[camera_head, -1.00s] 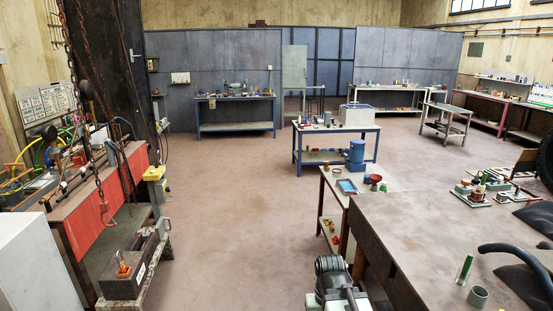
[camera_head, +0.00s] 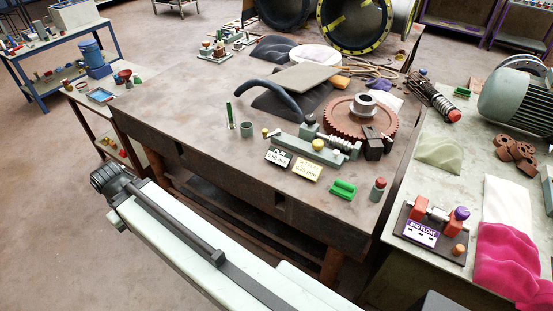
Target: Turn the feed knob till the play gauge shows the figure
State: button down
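A worm-and-wheel fixture with a grey-green base (camera_head: 297,146) sits near the front edge of the brown bench, beside a large rusty gear wheel (camera_head: 345,120). A black plate marked PLAY (camera_head: 278,157), with small white figures, and a yellow plate (camera_head: 307,169), seemingly reading 0.25 mm, stand at its front; the black plate's figures are too small to read surely. A small yellow knob (camera_head: 265,132) is at its left end, and a dark round knob (camera_head: 310,119) is on top; I cannot tell which is the feed knob. My gripper (camera_head: 106,181) is left of the bench, well away from the fixture; its fingers are unclear.
A green block (camera_head: 343,189) and a red-topped grey bottle (camera_head: 378,189) stand near the bench's front right corner. An END FLOAT device (camera_head: 434,225) is on the right-hand bench.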

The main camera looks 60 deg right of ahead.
aim_at(317, 144)
jog(key=z, duration=1.6)
jog(key=k, duration=0.6)
jog(key=z, duration=0.3)
